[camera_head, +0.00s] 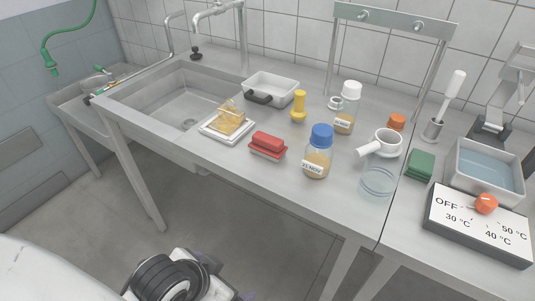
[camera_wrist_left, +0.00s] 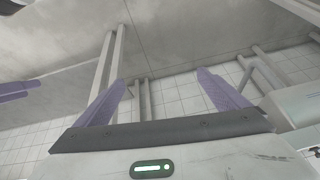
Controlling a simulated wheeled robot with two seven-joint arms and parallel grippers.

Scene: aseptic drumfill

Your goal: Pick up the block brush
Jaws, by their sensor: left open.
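The block brush, a small red block on a paler base (camera_head: 268,145), lies on the steel bench near its front edge, in the middle of the head view. My left gripper (camera_wrist_left: 165,80) is open, with two purple fingers spread and nothing between them in the left wrist view. In the head view only part of this gripper shows low at the bottom, below and in front of the bench, well apart from the brush. The brush is not seen in the left wrist view.
A white tray with a yellow item (camera_head: 228,122) lies left of the brush. A blue-capped bottle (camera_head: 318,155) stands close to its right. The sink (camera_head: 165,105) is at left. The bench front edge is clear.

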